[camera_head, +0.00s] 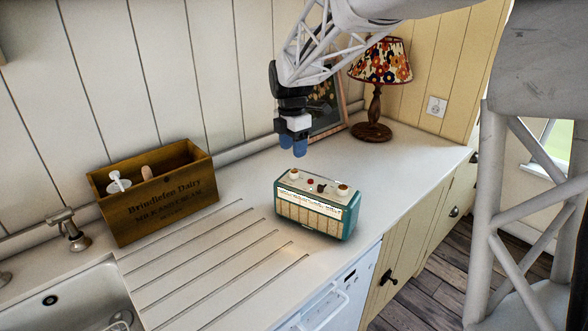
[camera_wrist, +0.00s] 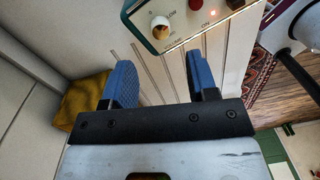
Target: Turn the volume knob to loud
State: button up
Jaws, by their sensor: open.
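A teal and cream radio (camera_head: 316,211) stands on the white worktop, with controls on its top face. In the wrist view the radio's top (camera_wrist: 185,12) shows at the upper edge, with a white knob (camera_wrist: 160,27) beside partly legible lettering, and an "ON" label near a small red light. My gripper (camera_head: 292,150) points down above and behind the radio, apart from it. Its blue fingers (camera_wrist: 162,75) are spread and empty.
A wooden crate (camera_head: 165,215) with utensils stands left on the worktop (camera_head: 240,180), near the sink (camera_head: 75,295) and tap (camera_head: 70,232). A lamp (camera_head: 375,110) and a picture frame (camera_head: 335,118) are behind. The worktop right of the radio is clear.

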aim_at(294, 171)
jog(key=shift+s+d+f, duration=0.1)
jog(key=shift+f, duration=1.7)
jog(key=shift+s+d+f, duration=0.1)
jog(key=shift+f, duration=1.7)
jog(key=c, duration=0.9)
